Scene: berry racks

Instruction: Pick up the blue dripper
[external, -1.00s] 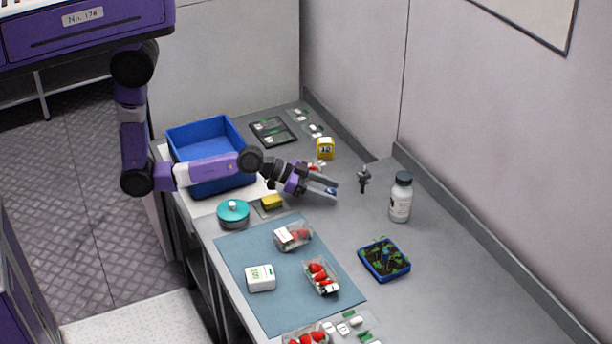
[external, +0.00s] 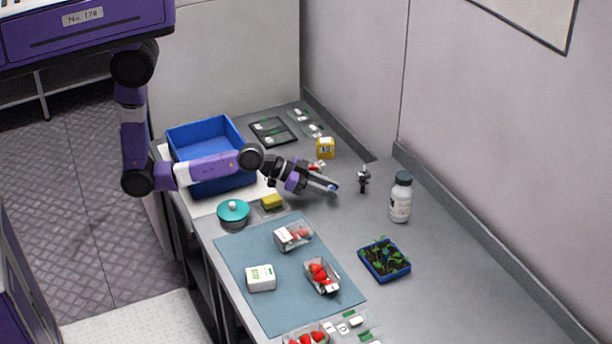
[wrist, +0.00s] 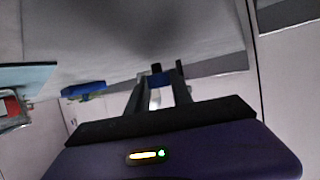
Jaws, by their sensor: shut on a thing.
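The blue dripper (external: 332,188) is a small thing at my fingertips, low over the grey counter. My gripper (external: 329,187) is shut on it, and the fingers hide most of it. In the wrist view, blue (wrist: 161,91) shows between the two fingers (wrist: 159,84). A small dark shape (wrist: 156,68) shows just beyond them; I cannot tell whether it belongs to the dripper. I cannot tell whether the dripper still touches the counter.
A small dark stand-like object (external: 363,179) is just right of my gripper, with a white bottle (external: 400,202) beyond. A yellow box (external: 325,148) is behind. A blue bin (external: 225,184), teal pot (external: 233,213) and seedling tray (external: 396,274) stand around.

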